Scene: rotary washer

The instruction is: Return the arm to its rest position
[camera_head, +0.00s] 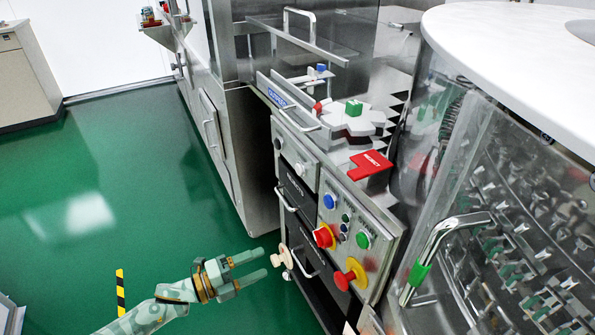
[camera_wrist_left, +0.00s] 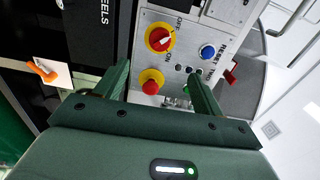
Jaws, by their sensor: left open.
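My left gripper (camera_head: 257,265) is open and empty in the head view, held out in front of the washer's control panel. In the left wrist view its two green fingers (camera_wrist_left: 160,85) stand apart with nothing between them. The control panel (camera_head: 336,208) faces the gripper, with a red rotary switch on a yellow plate (camera_head: 324,236) and a red button on yellow (camera_head: 350,274). Both also show past the fingers in the wrist view. The fingertips look apart from the panel. My right gripper is not in view.
The washer (camera_head: 500,200) with its clear cover and a green-marked handle (camera_head: 430,255) stands at the right. A pale knob (camera_head: 282,258) sticks out near my left fingertips. A red plate (camera_head: 370,164) lies above the panel.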

